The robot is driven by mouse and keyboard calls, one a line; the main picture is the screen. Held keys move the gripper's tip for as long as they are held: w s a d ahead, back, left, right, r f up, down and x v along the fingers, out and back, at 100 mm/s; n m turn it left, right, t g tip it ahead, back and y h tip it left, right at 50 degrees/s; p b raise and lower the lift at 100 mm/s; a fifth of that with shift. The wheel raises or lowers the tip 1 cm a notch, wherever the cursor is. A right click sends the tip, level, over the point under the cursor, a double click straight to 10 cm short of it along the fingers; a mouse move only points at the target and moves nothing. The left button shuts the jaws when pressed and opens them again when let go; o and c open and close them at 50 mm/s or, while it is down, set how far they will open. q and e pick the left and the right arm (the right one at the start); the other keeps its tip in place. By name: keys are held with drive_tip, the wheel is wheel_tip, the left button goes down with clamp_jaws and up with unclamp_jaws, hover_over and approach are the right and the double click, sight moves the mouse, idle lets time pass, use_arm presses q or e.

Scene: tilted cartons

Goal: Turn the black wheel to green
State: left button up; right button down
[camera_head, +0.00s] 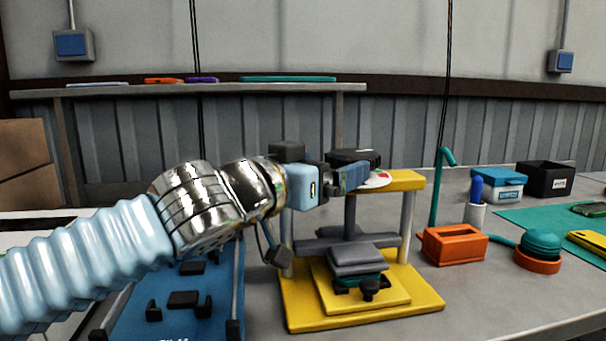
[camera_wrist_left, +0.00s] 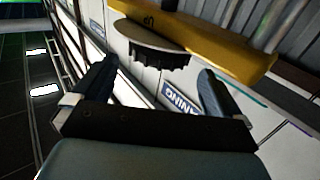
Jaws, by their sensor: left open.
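The black wheel (camera_head: 354,156) sits at the top of a yellow press frame (camera_head: 408,180). Part of a white and red dial (camera_head: 379,180) shows beside it; I see no green on that part. My left gripper (camera_head: 350,176) is at the wheel's near left side, overlapping it in the head view. In the left wrist view, the ridged wheel (camera_wrist_left: 152,56) lies ahead of the spread fingers (camera_wrist_left: 160,72), roughly between them. The gripper is open and holds nothing. Whether a finger touches the wheel I cannot tell. My right gripper is not in view.
Below the wheel, the press has grey blocks (camera_head: 355,260) on a yellow base (camera_head: 365,316). A blue fixture (camera_head: 190,320) lies under my left arm. An orange box (camera_head: 454,246), a green-topped round piece (camera_head: 540,246) and a teal post (camera_head: 437,190) stand to the right.

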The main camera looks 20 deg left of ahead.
use_arm(q)
drive_tip(key=v, duration=0.6)
idle(0.3)
